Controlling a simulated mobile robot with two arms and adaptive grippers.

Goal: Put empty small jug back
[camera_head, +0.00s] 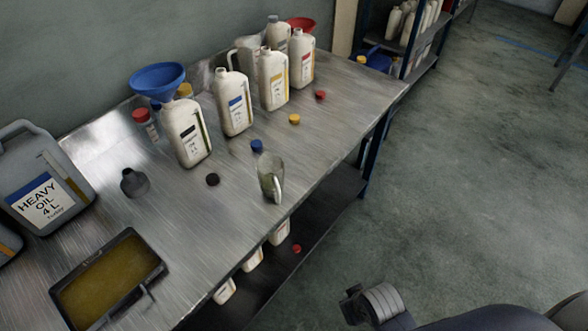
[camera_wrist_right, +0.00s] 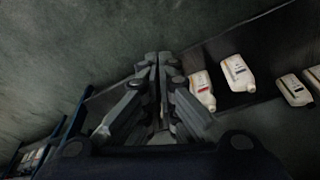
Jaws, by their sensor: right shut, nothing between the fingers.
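A small clear jug (camera_head: 270,178) stands near the front edge of the metal workbench (camera_head: 330,130). It has a pale handle and a greenish tint low down; I cannot tell whether any oil is in it. A larger translucent jug (camera_head: 243,55) stands at the back of the bench, partly hidden by bottles. My right gripper (camera_wrist_right: 155,62) is shut and empty in the right wrist view, its fingers together. In the head view my right arm is at the bottom right, off the bench and apart from the small jug. My left gripper is not in view.
Loose caps (camera_head: 294,119) lie in front. A heavy oil can (camera_head: 45,180) and an oil-filled tray (camera_head: 105,280) are at the left. Floor at right is clear.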

